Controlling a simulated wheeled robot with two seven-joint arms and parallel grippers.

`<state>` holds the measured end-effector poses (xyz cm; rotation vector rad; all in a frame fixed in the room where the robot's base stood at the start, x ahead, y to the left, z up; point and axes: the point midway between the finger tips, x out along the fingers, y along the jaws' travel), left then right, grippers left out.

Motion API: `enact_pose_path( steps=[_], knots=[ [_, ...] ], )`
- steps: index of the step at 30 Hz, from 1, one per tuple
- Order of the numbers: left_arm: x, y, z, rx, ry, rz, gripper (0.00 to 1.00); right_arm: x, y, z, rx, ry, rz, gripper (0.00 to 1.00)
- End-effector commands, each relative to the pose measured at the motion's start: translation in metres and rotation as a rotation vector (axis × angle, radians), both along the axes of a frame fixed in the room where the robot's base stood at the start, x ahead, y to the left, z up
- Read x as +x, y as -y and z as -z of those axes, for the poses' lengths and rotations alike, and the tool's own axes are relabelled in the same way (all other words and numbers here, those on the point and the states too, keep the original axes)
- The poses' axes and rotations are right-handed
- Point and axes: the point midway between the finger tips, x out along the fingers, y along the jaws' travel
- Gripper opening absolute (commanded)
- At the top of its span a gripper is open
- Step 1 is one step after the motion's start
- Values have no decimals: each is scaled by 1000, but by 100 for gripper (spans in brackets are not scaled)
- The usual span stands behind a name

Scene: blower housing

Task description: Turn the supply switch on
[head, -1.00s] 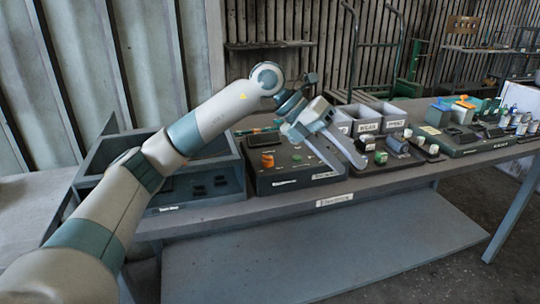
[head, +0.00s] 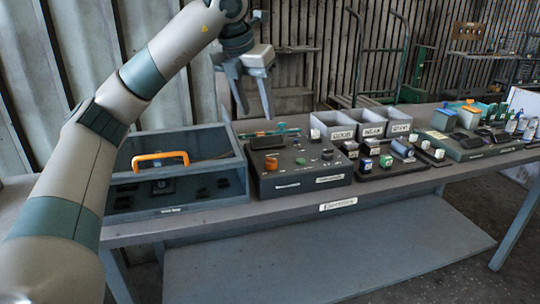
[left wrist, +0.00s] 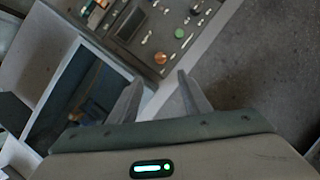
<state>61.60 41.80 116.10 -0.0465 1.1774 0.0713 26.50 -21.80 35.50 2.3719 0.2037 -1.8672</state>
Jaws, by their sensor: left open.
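A dark control box (head: 300,178) stands on the bench at the middle, with an orange knob (head: 271,163), a small dark display (head: 267,142) and several small controls on top. I cannot tell which small control is the supply switch; the labels are too small to read. My left gripper (head: 256,112) is open and empty, raised above and behind the box's left part, touching nothing. In the left wrist view the open fingers (left wrist: 158,82) point toward the control box (left wrist: 150,35), whose orange (left wrist: 160,57) and green (left wrist: 180,32) controls show. My right gripper is not in view.
A clear-lidded housing (head: 175,200) with an orange handle (head: 160,160) stands left of the control box. Labelled grey bins (head: 343,132) are behind and right. A tray with small blocks (head: 385,166) and another dark box (head: 475,148) stand farther right. The bench's front strip is clear.

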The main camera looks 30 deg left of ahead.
Motion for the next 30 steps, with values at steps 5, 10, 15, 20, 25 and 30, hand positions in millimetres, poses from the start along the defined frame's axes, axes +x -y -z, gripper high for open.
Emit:
enact_pose_path(
  steps=[5,10,15,20,25,30],
  knots=[
    [3,0,7,-1,-1,0,44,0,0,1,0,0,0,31],
    [9,-1,22,0,-2,0,44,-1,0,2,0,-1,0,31],
    [19,-2,47,0,-4,0,44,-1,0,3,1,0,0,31],
    [29,-2,74,-1,-5,1,44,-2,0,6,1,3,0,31],
    [41,-3,102,-1,-4,1,44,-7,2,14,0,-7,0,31],
    [52,-4,129,-1,-3,1,44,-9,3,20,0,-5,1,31]
  ],
)
